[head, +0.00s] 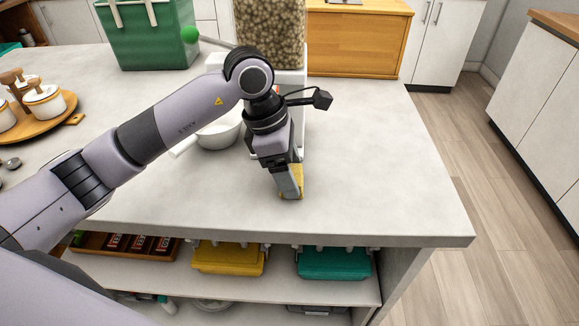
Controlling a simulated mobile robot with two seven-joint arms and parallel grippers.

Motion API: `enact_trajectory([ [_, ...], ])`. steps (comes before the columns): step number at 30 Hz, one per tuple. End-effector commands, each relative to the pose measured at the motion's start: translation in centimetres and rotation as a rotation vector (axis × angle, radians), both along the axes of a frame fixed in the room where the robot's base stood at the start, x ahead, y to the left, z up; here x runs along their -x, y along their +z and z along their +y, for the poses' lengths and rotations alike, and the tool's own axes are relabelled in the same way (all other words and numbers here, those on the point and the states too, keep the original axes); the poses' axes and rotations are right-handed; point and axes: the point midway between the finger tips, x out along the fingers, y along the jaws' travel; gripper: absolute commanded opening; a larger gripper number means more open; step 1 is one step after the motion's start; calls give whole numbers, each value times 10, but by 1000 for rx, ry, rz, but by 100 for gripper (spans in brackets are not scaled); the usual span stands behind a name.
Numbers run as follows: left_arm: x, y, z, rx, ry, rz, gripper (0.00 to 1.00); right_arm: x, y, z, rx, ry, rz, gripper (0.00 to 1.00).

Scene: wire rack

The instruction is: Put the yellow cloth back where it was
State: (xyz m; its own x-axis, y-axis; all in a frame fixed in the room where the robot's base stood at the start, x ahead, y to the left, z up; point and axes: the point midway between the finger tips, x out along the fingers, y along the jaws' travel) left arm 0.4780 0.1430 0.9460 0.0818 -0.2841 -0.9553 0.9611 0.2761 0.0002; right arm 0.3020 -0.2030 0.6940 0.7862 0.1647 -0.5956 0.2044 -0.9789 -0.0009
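My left gripper (290,186) points down over the right part of the white countertop, with its fingertips at or close to the surface. The yellow cloth (299,182) shows as a small yellow patch right at the fingers, partly hidden behind the near finger. The far finger is hidden, so I cannot tell whether the gripper is shut on the cloth or open around it. My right gripper is not in view.
Behind my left arm stand a white bowl or pan (220,133), a clear-fronted dispenser (270,28) and a green bin (150,38). A wooden tray (62,108) with jars is at left. Yellow (228,260) and teal (333,264) boxes sit on the shelf below. The counter's right side is clear.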

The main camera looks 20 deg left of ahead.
Motion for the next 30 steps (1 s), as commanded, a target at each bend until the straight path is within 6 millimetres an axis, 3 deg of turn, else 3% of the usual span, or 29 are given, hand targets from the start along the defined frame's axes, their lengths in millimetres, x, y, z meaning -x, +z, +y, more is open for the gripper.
enact_trajectory([
  [14,0,8,1,0,1,-3,90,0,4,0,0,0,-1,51],
  [30,8,106,31,0,1,-3,90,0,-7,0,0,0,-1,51],
])
